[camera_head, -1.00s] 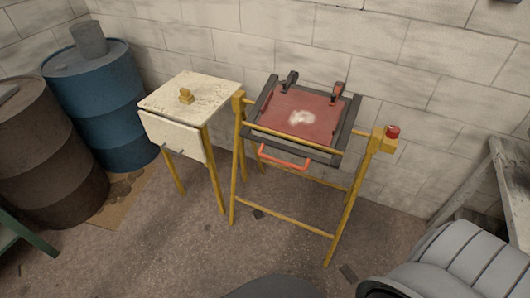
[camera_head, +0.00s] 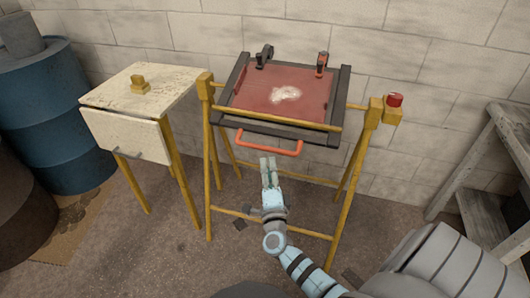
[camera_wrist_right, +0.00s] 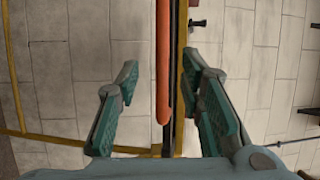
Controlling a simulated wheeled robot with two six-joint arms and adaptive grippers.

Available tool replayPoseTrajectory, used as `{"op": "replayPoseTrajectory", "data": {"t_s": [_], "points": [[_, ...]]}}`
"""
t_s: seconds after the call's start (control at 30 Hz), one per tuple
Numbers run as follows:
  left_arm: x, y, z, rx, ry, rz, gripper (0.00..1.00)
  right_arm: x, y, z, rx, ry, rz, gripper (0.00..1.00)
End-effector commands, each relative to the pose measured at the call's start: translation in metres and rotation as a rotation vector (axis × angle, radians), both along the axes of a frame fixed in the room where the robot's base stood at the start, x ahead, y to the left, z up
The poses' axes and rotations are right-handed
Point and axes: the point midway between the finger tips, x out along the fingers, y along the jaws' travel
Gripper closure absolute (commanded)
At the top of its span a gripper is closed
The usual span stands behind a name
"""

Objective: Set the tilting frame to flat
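The tilting frame has a dark border and a red panel (camera_head: 300,88) with a pale patch. It hangs in a yellow stand (camera_head: 357,165) and looks tilted, handle edge low; its exact angle is unclear. Two small clamps sit on its back edge. A red-orange handle (camera_head: 270,147) is on its front edge. My right gripper (camera_head: 268,163) is just below the handle, fingers pointing at it. In the right wrist view, the handle (camera_wrist_right: 163,70) runs lengthwise between the spread fingers (camera_wrist_right: 163,100), with no finger visibly touching it. My left gripper is not in view.
A red button (camera_head: 395,100) sits on the stand's right post. A white-topped cabinet (camera_head: 165,80) with yellow legs stands close on the left. Blue and dark drums are at far left. A grey bench (camera_head: 490,150) is at right. The wall is close behind.

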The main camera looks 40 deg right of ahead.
Motion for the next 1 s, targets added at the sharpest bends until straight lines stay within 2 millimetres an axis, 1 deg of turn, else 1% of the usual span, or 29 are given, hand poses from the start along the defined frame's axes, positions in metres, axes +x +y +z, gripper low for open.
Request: {"op": "replayPoseTrajectory", "data": {"t_s": [0.03, 0.1, 0.13, 0.2, 0.3, 0.43, 0.67, 0.7, 0.77, 0.9, 1.0], "points": [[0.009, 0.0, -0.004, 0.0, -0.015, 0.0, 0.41, 0.013, -0.008, 0.001, -0.003, -0.003, -0.001, 0.65], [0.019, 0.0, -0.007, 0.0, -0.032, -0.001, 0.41, 0.03, -0.02, 0.004, -0.004, -0.001, -0.001, 0.65], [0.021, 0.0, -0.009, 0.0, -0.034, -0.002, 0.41, 0.037, -0.023, 0.003, -0.004, 0.0, 0.0, 0.65], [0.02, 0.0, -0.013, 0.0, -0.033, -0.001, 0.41, 0.05, -0.032, 0.006, -0.004, 0.0, -0.001, 0.65], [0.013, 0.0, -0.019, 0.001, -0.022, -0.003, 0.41, 0.064, -0.041, 0.007, -0.003, 0.002, 0.001, 0.65], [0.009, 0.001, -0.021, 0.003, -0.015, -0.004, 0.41, 0.074, -0.047, 0.009, -0.003, 0.003, 0.0, 0.65], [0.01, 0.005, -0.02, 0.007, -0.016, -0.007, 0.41, 0.075, -0.048, 0.01, -0.002, 0.004, 0.001, 0.65], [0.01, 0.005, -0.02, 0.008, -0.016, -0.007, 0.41, 0.075, -0.048, 0.01, -0.002, 0.004, 0.001, 0.67], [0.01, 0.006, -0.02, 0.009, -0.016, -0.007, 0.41, 0.075, -0.048, 0.01, -0.002, 0.004, 0.001, 0.76], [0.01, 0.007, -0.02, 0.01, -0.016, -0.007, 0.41, 0.075, -0.047, 0.01, -0.003, 0.005, 0.001, 0.99], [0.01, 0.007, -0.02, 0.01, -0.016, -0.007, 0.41, 0.075, -0.047, 0.01, -0.003, 0.005, 0.001, 1.0]]}}
